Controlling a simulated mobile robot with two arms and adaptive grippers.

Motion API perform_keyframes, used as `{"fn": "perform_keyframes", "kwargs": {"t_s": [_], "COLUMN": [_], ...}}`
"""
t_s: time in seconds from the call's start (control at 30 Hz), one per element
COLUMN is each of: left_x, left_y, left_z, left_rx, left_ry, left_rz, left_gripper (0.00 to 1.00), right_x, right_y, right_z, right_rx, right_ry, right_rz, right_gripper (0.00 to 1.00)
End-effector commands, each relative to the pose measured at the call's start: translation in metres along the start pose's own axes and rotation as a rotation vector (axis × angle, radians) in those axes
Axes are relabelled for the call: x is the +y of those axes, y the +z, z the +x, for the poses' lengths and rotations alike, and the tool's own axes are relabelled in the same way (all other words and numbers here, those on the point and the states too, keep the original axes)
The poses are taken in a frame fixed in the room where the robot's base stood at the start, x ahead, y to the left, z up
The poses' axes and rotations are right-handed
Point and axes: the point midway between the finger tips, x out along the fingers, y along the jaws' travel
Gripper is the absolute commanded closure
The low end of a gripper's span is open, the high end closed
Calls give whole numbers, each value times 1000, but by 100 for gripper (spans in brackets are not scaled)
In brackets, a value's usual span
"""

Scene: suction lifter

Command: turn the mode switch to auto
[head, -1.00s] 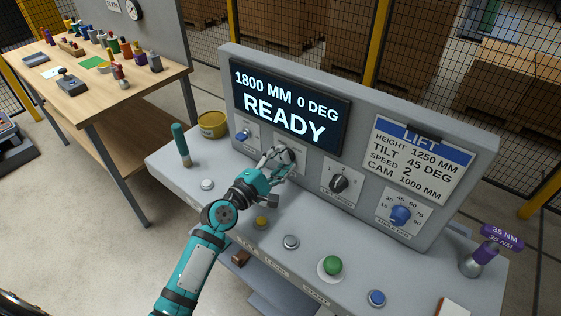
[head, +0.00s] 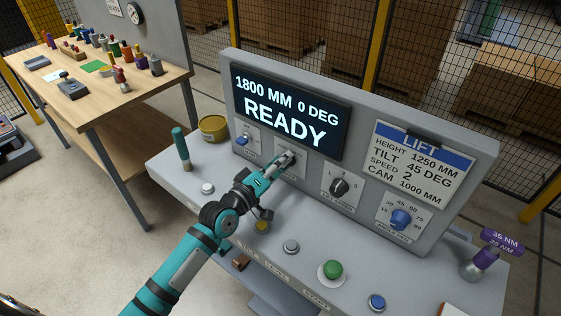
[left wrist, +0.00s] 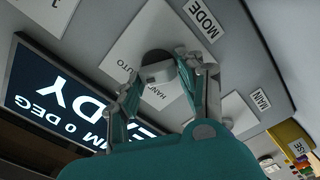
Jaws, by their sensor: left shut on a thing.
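The mode switch (left wrist: 157,64) is a dark round knob with a grey front, on a white plate (left wrist: 118,60) marked AUTO and HAND. The label MODE (left wrist: 205,18) is beside the plate. My left gripper (left wrist: 163,76) is shut on the knob, with one finger on each side. In the head view my left gripper (head: 284,161) is at the panel below the screen and hides most of the switch. I cannot tell which mark the knob points to. My right gripper is not in view.
The screen (head: 290,115) reads READY. A blue MAIN switch (head: 242,140) is left of the gripper, and a black speed knob (head: 340,187) and blue angle knob (head: 401,219) are to its right. A teal-handled tool (head: 181,147) stands on the console's left.

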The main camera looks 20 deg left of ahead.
Motion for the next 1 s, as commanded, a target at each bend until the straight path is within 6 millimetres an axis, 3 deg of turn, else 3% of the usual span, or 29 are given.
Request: {"fn": "perform_keyframes", "kwargs": {"t_s": [0.4,1.0], "left_x": [0,0], "left_y": [1,2], "left_z": [0,0], "left_rx": [-4,-4], "left_ry": [-4,-4], "left_rz": [240,293], "left_gripper": [94,94], "right_x": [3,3], "right_y": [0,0], "right_z": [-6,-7], "right_rx": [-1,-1], "right_ry": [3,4], "right_rz": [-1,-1], "right_gripper": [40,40]}}
